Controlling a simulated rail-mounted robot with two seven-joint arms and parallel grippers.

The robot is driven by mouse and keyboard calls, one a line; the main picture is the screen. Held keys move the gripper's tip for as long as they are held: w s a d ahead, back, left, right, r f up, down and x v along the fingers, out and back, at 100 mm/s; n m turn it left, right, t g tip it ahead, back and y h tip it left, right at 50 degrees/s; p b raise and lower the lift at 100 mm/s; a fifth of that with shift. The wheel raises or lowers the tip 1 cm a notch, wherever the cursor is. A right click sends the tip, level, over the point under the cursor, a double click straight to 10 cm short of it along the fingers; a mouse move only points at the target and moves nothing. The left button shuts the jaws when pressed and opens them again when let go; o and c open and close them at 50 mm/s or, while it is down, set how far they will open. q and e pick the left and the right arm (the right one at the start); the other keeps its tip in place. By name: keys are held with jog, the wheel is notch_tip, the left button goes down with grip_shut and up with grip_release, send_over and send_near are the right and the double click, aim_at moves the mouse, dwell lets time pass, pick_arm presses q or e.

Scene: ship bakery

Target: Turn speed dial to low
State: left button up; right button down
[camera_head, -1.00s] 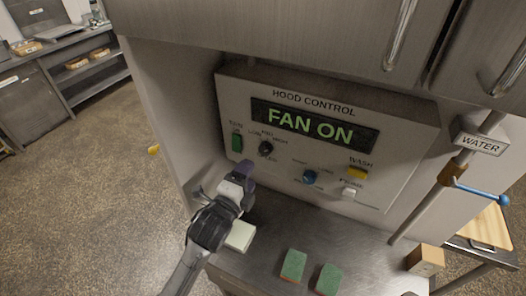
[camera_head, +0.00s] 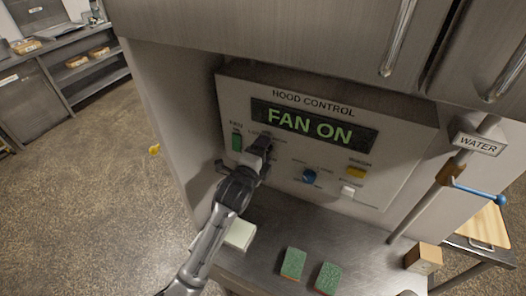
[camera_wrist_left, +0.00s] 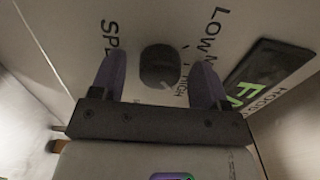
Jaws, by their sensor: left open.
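The speed dial (camera_wrist_left: 160,66) is a round black knob on the hood control panel (camera_head: 408,150). In the left wrist view it sits between the two fingers of my open left gripper (camera_wrist_left: 158,78), with a gap on each side. Its light pointer mark faces down and to the right in that view, toward the lettering that ends in "HIGH". In the head view my left gripper (camera_head: 262,150) is at the panel and hides the dial. The display (camera_head: 314,124) reads "FAN ON". My right gripper is not in view.
A green fan switch (camera_head: 237,141) is just left of my gripper. A blue knob (camera_head: 309,176), a yellow button (camera_head: 357,171) and a white switch (camera_head: 347,191) are to the right. Green sponges (camera_head: 293,263) and a pale block (camera_head: 240,235) lie on the counter below.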

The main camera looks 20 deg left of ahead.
pick_arm(q)
jog(key=c, duration=0.9)
jog(key=n+p, duration=1)
jog(key=n, duration=0.7)
jog(key=shift+n, duration=0.3)
jog(key=shift+f+n, duration=0.1)
jog(key=shift+n, duration=0.2)
